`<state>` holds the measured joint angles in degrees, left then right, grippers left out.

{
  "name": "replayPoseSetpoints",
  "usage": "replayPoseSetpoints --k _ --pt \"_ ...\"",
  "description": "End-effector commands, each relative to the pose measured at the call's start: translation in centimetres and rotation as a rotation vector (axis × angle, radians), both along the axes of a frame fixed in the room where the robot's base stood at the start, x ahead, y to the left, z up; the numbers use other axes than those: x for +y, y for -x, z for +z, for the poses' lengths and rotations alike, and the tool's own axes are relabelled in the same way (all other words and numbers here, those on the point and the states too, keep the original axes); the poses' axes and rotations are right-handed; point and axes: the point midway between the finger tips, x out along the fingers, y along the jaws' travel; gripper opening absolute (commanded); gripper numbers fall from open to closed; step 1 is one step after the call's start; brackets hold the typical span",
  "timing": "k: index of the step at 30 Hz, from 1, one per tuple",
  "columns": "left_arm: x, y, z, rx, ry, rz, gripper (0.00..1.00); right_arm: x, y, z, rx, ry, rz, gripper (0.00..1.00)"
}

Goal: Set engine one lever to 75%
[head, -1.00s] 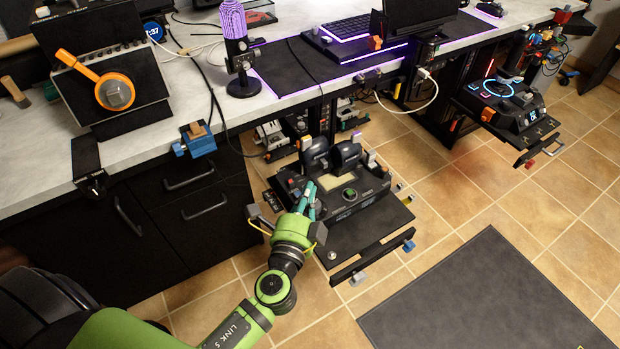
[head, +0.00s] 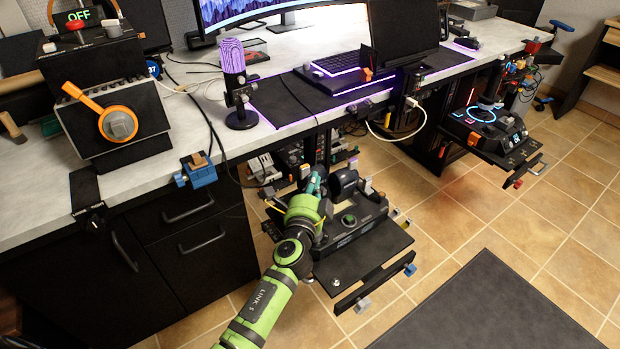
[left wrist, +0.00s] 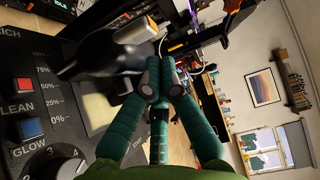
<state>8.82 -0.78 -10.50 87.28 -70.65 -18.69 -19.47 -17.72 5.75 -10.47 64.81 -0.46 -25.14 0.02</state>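The black throttle unit (head: 350,232) hangs below the desk edge in the head view. One dark rounded lever (head: 346,184) shows on it; the lever to its left is mostly hidden by my gripper. In the left wrist view, a dark lever (left wrist: 98,62) lies beside a white scale (left wrist: 44,92) reading 75%, 50%, 25% and 0%. Whether it is the engine one lever cannot be told. My left gripper (head: 314,182) is at the unit's left lever area. Its teal fingers (left wrist: 161,76) are drawn together, with no held object visible. My right gripper is out of view.
The desk edge, a blue clamp (head: 197,172) and cables lie left of and above my arm. A black shelf plate (head: 362,262) with a front bar juts out from the unit. Open tiled floor and a dark mat (head: 490,310) lie to the right.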

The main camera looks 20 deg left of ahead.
Motion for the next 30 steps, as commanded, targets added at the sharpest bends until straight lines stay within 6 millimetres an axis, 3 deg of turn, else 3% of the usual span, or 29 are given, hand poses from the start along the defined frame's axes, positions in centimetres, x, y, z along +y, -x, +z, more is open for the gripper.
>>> replayPoseSetpoints --k 19,30 --pt "1.8 -1.5 0.0 -0.002 0.001 0.000 0.00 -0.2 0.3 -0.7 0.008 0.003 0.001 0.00" --pt "2.3 -1.8 0.0 -0.001 0.001 0.000 0.00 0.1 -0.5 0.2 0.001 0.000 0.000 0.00"
